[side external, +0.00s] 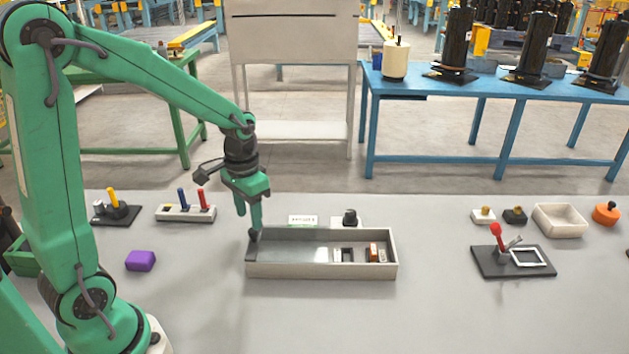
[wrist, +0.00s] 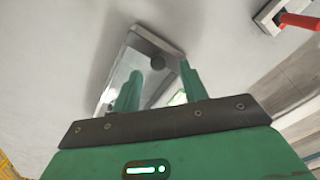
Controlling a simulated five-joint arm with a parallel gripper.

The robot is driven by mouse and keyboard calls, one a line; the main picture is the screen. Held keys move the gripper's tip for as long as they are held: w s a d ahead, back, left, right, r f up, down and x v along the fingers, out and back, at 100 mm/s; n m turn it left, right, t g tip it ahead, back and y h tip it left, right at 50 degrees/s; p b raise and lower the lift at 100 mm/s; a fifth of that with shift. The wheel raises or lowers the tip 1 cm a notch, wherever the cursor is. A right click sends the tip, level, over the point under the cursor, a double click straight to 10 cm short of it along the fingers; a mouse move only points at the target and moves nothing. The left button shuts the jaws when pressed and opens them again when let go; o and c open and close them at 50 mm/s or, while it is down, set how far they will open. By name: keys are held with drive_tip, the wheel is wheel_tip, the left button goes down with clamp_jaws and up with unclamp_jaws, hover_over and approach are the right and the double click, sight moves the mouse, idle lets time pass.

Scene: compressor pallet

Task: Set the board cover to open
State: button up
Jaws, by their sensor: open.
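A long pale box (side external: 320,272) lies on the grey table, with a flat grey, glassy panel that looks like the board cover (side external: 295,250) over its left and middle part. The box's right end is uncovered and shows a small dark-and-white part (side external: 343,255) and an orange-and-white part (side external: 375,252). My gripper (side external: 254,234) points down at the box's back left corner. In the wrist view, my gripper (wrist: 158,88) has its fingers apart, with the shiny cover (wrist: 152,72) behind and between them. I cannot tell whether a fingertip touches the cover or rim.
A small label (side external: 303,220) and a black knob (side external: 350,217) stand behind the box. A block with blue and red handles (side external: 186,212) and a purple block (side external: 140,261) lie left. A red-knobbed lever plate (side external: 512,262) and a pale tray (side external: 560,220) lie right. The table in front is clear.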

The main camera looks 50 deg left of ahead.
drive_tip(key=shift+r, duration=1.95)
drive_tip(key=shift+r, duration=0.1)
drive_tip(key=shift+s+d+r, duration=0.1)
drive_tip(key=shift+s+r, duration=0.05)
drive_tip(key=s+d+r+t, duration=0.5)
drive_tip(key=s+r, duration=0.3)
drive_tip(key=s, duration=0.3)
drive_tip(key=shift+d+r+t, duration=0.3)
drive_tip(key=shift+r, duration=0.1)
